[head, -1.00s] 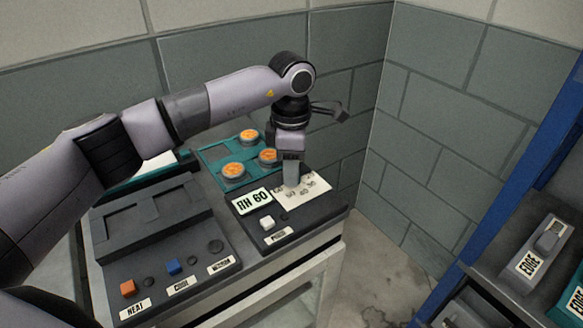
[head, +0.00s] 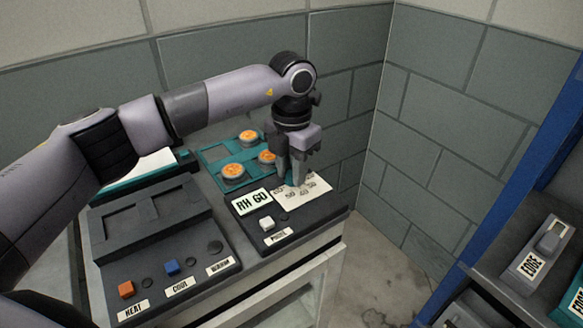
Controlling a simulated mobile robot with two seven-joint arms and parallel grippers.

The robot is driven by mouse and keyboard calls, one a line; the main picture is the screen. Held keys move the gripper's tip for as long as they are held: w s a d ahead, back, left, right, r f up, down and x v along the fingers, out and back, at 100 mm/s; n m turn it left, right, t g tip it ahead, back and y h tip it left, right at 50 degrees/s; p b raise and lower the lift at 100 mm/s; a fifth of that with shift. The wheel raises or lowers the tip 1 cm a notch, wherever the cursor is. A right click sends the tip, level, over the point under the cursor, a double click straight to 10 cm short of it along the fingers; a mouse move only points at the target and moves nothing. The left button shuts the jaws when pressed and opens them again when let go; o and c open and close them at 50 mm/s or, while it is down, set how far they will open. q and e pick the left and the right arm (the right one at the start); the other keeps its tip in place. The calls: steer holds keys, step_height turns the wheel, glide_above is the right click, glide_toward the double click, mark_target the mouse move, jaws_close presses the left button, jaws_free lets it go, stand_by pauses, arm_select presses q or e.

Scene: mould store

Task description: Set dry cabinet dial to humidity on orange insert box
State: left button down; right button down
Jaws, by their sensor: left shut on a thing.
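The dry cabinet control panel (head: 315,221) is dark, with a display (head: 252,202) that seems to read RH 60. Beside the display is a white dial plate (head: 317,193) with small numbers, some of them hidden by my gripper. My left gripper (head: 296,180) points down at this plate, its fingers shut on the dial, which they mostly hide. I see no box that is clearly the orange insert box. My right gripper is not in view.
A white button (head: 267,223) sits on the panel's front. A teal tray (head: 212,154) with round orange-topped pieces lies behind. Left is a dark unit (head: 152,232) with orange and blue buttons. A shelf at right holds a grey box (head: 538,256) labelled EDGE.

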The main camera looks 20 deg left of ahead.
arm_select(q)
steer(key=shift+n, duration=0.9)
steer(key=shift+r, duration=0.1)
steer(key=c, duration=0.8)
jaws_free()
steer(key=shift+r+b, duration=0.35)
steer(key=shift+r, duration=3.2)
steer(key=shift+s, duration=0.1)
